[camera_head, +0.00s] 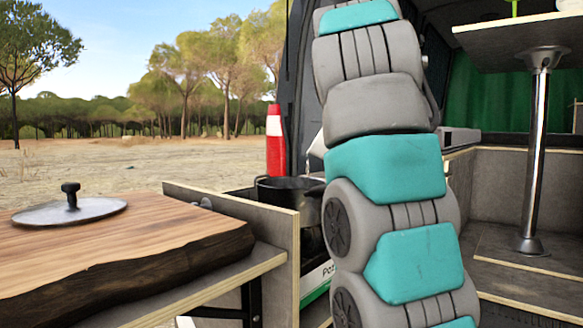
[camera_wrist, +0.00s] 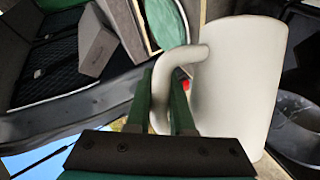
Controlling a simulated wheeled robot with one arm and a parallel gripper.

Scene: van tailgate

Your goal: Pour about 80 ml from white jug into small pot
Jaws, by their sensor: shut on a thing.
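The white jug (camera_wrist: 238,85) fills the right of the wrist view, tilted. My gripper (camera_wrist: 162,97) is shut on its handle. In the head view only a small edge of the jug (camera_head: 318,145) shows beside my arm, above the dark pot (camera_head: 287,191). A thin pale streak shows below that edge, but it is too small to tell whether it is liquid. My arm hides the gripper and most of the jug there. The pot also shows in the wrist view (camera_wrist: 296,128), at the right edge beside the jug. The pot's contents cannot be seen.
A metal lid (camera_head: 68,212) with a black knob lies on the wooden board (camera_head: 150,240) at left. A wooden panel (camera_head: 235,215) stands between board and pot. A red cylinder with a white band (camera_head: 275,150) stands behind the pot. A table leg (camera_head: 536,150) stands at right.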

